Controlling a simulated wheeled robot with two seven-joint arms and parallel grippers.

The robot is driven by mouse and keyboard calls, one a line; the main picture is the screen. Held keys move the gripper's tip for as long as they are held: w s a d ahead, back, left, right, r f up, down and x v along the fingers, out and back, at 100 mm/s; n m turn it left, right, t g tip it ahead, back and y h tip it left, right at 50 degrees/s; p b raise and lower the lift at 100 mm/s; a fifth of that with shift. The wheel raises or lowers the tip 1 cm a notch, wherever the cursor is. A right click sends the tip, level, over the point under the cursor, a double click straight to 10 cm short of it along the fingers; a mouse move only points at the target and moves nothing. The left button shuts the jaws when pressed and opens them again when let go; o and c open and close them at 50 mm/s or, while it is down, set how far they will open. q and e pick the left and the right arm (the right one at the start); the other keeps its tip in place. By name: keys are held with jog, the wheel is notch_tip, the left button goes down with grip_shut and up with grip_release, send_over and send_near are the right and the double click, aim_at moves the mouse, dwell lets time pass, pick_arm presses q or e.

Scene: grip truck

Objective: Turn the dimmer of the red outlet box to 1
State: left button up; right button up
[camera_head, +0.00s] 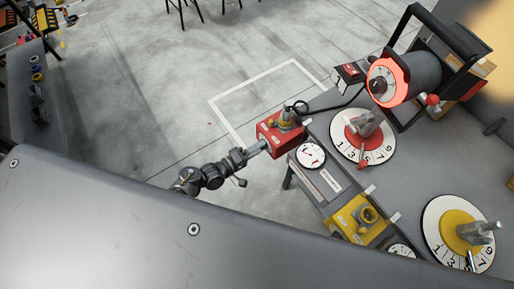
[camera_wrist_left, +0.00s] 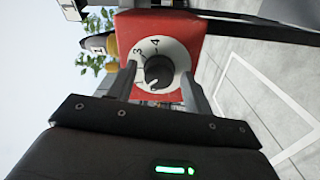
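The red outlet box (camera_head: 270,132) hangs at the left edge of the grey bench, with a yellow and grey plug on top. In the left wrist view its red face (camera_wrist_left: 188,46) carries a white dimmer dial (camera_wrist_left: 178,55) with black numerals and a black knob (camera_wrist_left: 158,71). I cannot read clearly where the knob points. My left gripper (camera_head: 259,147) is at the box's near side. In the wrist view the fingers of my left gripper (camera_wrist_left: 158,88) are apart, one on each side of the knob; I cannot tell whether they touch it. My right gripper is not visible.
The bench holds a red-centred numbered disc (camera_head: 346,149), a yellow-centred disc (camera_head: 437,238), a gauge (camera_head: 310,156), a yellow outlet box (camera_head: 354,216) and a lamp in a black frame (camera_head: 418,78). A black cable runs behind the red box. Open floor lies left of the bench.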

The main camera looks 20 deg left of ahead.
pick_arm(q)
jog(key=b+v, duration=0.1)
jog(key=v, duration=0.9)
jog(key=shift+s+a, duration=0.25)
jog(key=shift+s, duration=0.05)
dwell(0.4)
